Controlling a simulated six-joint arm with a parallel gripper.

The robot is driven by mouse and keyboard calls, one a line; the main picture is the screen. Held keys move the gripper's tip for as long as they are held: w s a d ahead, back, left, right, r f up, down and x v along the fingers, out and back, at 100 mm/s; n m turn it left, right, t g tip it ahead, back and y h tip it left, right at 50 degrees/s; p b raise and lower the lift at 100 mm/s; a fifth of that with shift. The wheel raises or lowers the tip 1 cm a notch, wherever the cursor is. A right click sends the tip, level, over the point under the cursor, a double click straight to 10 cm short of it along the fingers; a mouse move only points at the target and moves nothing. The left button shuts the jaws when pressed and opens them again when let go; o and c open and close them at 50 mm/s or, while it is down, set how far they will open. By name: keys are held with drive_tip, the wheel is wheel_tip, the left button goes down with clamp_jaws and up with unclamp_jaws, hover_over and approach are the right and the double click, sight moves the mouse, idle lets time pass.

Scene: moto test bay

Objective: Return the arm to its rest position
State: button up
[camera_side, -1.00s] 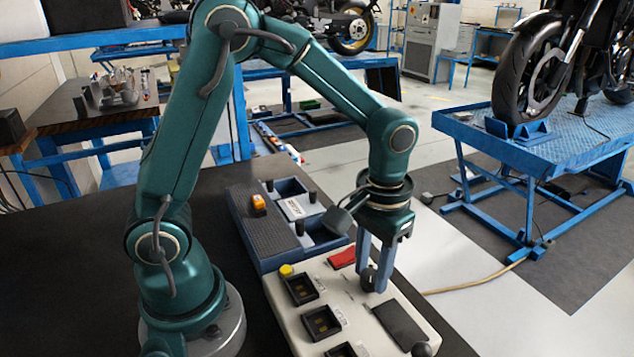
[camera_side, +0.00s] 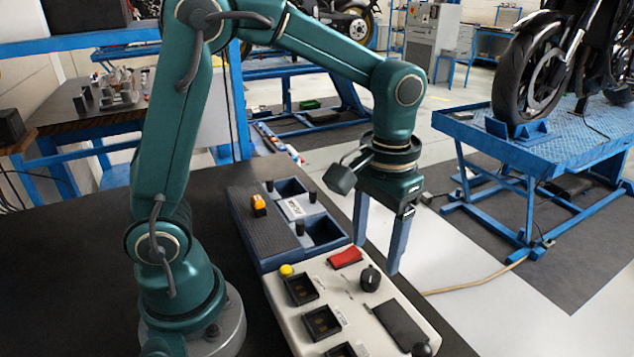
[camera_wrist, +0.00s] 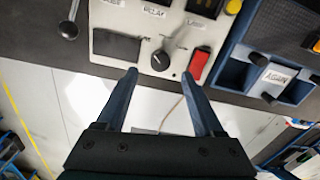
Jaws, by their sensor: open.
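My gripper (camera_side: 378,234) is open and empty in the side view. It hangs fingers down, above and beyond the far edge of the white control panel (camera_side: 378,322). In the wrist view its two fingers (camera_wrist: 160,82) are spread apart with nothing between them. A black round knob (camera_side: 370,279) stands on the panel below and clear of the fingers; it also shows in the wrist view (camera_wrist: 160,60). A red rocker switch (camera_side: 345,258) lies beside the knob.
A blue tray (camera_side: 268,262) with an orange block (camera_side: 259,205) sits behind the panel. The panel also carries a yellow button (camera_side: 286,270), a dark flat plate (camera_side: 400,323) and a lever with a ball end (camera_side: 421,350). A motorcycle stand (camera_side: 560,140) is at the right.

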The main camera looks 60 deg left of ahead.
drive_tip(key=shift+r, duration=0.1)
drive_tip(key=shift+w+r, duration=0.15)
drive_tip(key=shift+r, duration=0.15)
drive_tip(key=s+a+r+m+t, duration=0.1)
drive_tip(key=s+a+r+t, duration=0.2)
drive_tip(key=s, duration=0.7)
drive_tip(key=r+t, duration=0.1)
drive_tip(key=t, duration=0.1)
drive_tip(key=shift+m+t, duration=0.3)
drive_tip(key=shift+m, duration=0.1)
drive_tip(key=shift+s+r, duration=0.1)
